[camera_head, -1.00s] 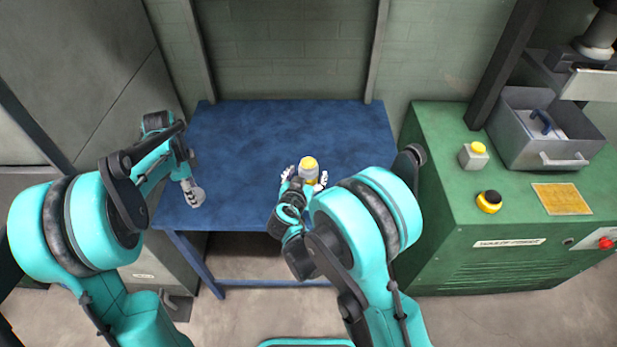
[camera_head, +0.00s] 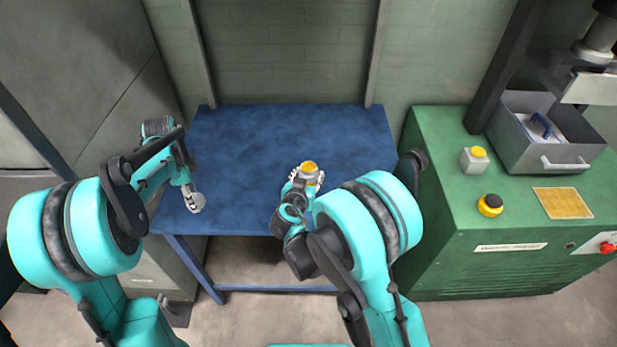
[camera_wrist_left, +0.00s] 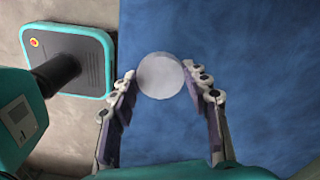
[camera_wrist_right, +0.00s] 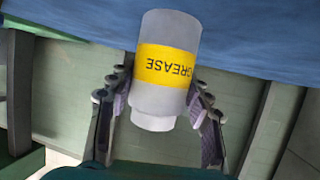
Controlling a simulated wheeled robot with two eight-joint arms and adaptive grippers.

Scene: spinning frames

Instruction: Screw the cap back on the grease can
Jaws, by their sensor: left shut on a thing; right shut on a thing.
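The grease can (camera_head: 309,168) is at the front right part of the blue table, with a yellow top in the head view. In the right wrist view the grey can (camera_wrist_right: 166,105) has a yellow GREASE label, upside down in the picture, and a narrower neck at the lower end. My right gripper (camera_wrist_right: 160,96) is shut on its sides. My left gripper (camera_wrist_left: 161,88) is shut on a round grey cap (camera_wrist_left: 160,75); in the head view the cap (camera_head: 195,203) is at the table's left front corner, well apart from the can.
The blue table (camera_head: 255,150) is clear behind and between the grippers. To its right stands a green machine cabinet (camera_head: 440,160) with a grey bin (camera_head: 540,160), buttons and a yellow plate (camera_head: 562,203). A wall is behind the table.

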